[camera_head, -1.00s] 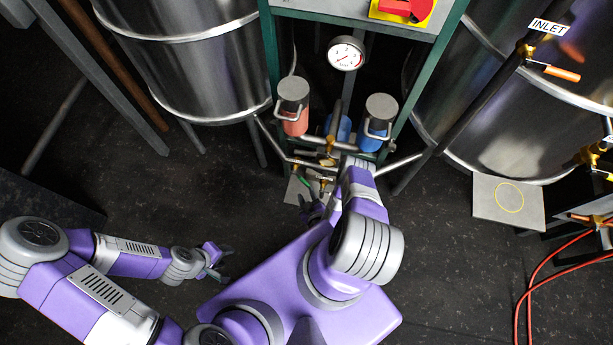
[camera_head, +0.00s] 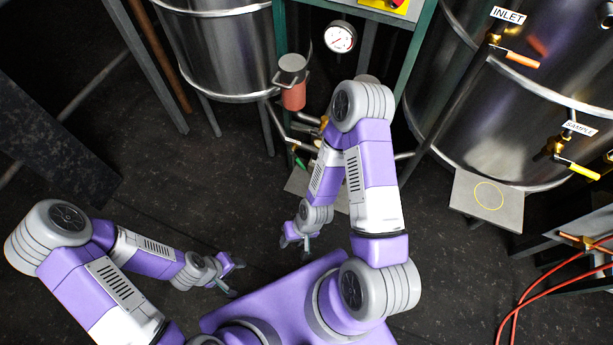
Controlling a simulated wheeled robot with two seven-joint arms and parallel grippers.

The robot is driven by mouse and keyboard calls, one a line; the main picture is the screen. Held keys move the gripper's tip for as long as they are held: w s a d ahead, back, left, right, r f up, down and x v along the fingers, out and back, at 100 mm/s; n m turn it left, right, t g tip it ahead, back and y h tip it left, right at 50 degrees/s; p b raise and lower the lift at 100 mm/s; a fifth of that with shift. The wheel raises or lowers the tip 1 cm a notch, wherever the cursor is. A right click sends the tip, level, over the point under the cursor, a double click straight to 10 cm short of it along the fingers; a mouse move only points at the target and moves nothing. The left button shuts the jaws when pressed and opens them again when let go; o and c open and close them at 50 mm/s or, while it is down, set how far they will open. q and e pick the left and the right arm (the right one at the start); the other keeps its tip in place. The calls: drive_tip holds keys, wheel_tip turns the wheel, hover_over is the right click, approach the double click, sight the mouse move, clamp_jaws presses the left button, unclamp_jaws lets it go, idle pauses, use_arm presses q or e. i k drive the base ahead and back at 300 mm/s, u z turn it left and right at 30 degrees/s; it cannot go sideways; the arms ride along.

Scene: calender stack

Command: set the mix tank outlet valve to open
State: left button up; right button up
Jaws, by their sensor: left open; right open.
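No label in view reads mix tank outlet, so I cannot tell for sure which valve it is. Low brass valve fittings with a green handle (camera_head: 301,163) sit on the pipework below the green frame, partly hidden by my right arm. A steel tank at right carries an INLET valve with an orange handle (camera_head: 522,60) and a SAMPLE valve with a yellow handle (camera_head: 584,171). My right gripper (camera_head: 297,246) is open and empty, below and apart from the green handle. My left gripper (camera_head: 236,278) is open and empty over the floor at left.
A red-bodied canister (camera_head: 293,95) and a dial gauge (camera_head: 340,37) are on the green frame. Another steel tank (camera_head: 228,55) stands at left. A grey plate with a yellow circle (camera_head: 486,196) is at right, near red hoses (camera_head: 545,297).

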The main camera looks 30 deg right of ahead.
sight(296, 158)
drive_tip(key=u, duration=0.05)
drive_tip(key=k, duration=0.8)
drive_tip(key=z, duration=0.7)
drive_tip(key=i, duration=1.05)
drive_tip(key=u, duration=0.75)
